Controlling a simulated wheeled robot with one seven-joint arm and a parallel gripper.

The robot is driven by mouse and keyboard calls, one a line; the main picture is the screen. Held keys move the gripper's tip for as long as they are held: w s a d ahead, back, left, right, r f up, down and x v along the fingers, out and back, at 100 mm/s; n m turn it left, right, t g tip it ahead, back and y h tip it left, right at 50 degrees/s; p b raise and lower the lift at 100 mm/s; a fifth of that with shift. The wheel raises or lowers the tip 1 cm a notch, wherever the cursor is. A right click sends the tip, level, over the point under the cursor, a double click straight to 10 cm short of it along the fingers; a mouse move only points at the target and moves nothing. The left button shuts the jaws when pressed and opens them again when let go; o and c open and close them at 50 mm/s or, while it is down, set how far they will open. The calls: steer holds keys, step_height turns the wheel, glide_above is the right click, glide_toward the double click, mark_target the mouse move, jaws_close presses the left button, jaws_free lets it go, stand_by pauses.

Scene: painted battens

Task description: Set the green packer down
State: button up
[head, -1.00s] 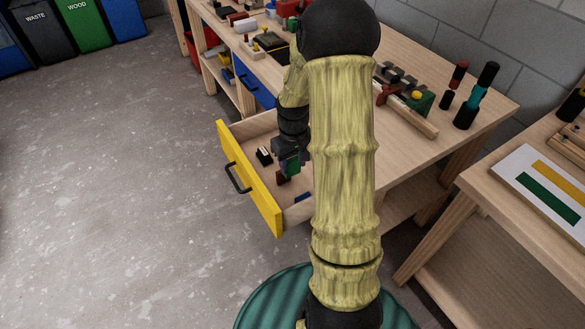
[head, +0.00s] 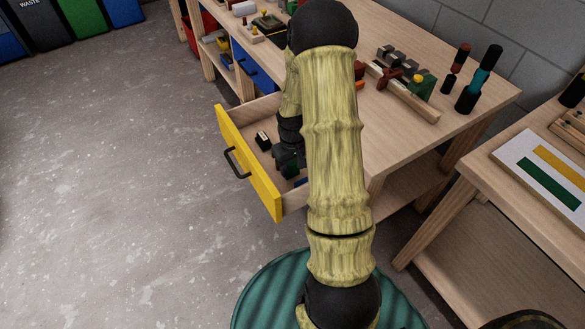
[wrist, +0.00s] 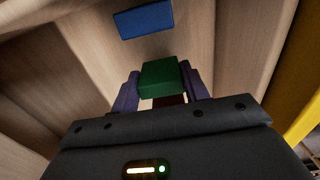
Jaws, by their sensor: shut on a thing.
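The green packer (wrist: 158,76) is a small block between the two fingers of my gripper (wrist: 160,88) in the wrist view. My gripper is shut on it. In the head view my gripper (head: 288,160) is down inside the open drawer with the yellow front (head: 247,160), and the packer is mostly hidden. A dark red block (wrist: 168,100) shows just past the green one; I cannot tell whether they touch. A blue block (wrist: 143,19) lies on the drawer floor, apart from the green packer.
A small black and pale item (head: 263,141) lies in the drawer near its front. The workbench top (head: 400,140) carries a wooden batten, tools and dark bottles. A side table (head: 470,225) at right holds a board with yellow and green strips. The floor at left is clear.

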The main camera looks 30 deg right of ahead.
mark_target(292, 165)
steer(key=shift+f, duration=0.7)
steer(key=o, duration=1)
steer(key=shift+f, duration=0.1)
step_height(292, 165, up, 12)
steer(key=shift+r+p, duration=0.15)
steer(key=shift+p, duration=0.4)
